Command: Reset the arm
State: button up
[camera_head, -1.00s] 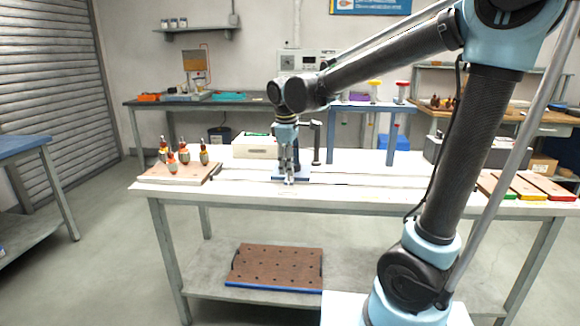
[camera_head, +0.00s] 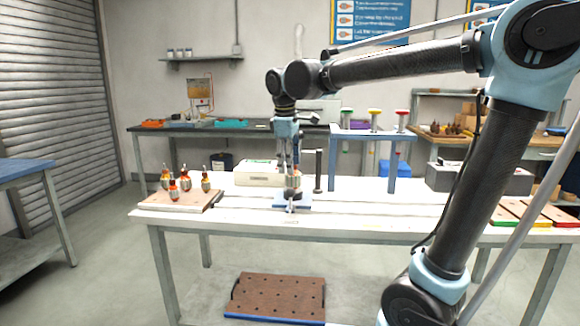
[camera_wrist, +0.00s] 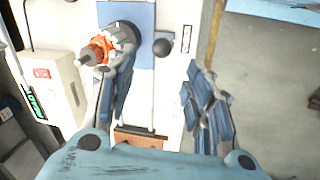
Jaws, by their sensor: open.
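My gripper (camera_head: 287,160) is above the white worktable (camera_head: 375,212), pointing down, and it also shows in the wrist view (camera_wrist: 160,100). Its two blue fingers are spread apart with nothing between them. An armature (camera_head: 293,182) with an orange winding stands on the blue-based fixture (camera_head: 305,204) just below the gripper. In the wrist view the armature (camera_wrist: 112,40) is near the left finger, on the blue plate (camera_wrist: 140,57); whether they touch cannot be told. A dark upright post (camera_head: 318,170) stands just right of it.
Several armatures (camera_head: 172,190) stand on a wooden board (camera_head: 180,203) at the table's left. A pale box (camera_head: 258,173) is behind the fixture. A blue stand (camera_head: 362,160) with spools rises at the back. Colored trays (camera_head: 530,212) lie at the right. The table's middle right is clear.

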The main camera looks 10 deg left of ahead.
jog(key=s+d+f+m, duration=0.2)
jog(key=d+f+m, duration=0.2)
jog(key=d, duration=0.6)
jog(key=s+d+f+m, duration=0.1)
jog(key=d+f+m, duration=0.25)
jog(key=d, duration=0.65)
jog(key=s+d+f+m, duration=0.4)
jog(key=s+d+f, duration=0.2)
jog(key=d+f, duration=0.1)
jog(key=s+d+f+m, duration=0.4)
jog(key=s+d+f, duration=0.2)
jog(key=f, duration=0.4)
jog(key=shift+d+m, duration=0.35)
jog(key=shift+d, duration=0.1)
jog(key=shift+w+f, duration=0.2)
jog(key=shift+w, duration=0.2)
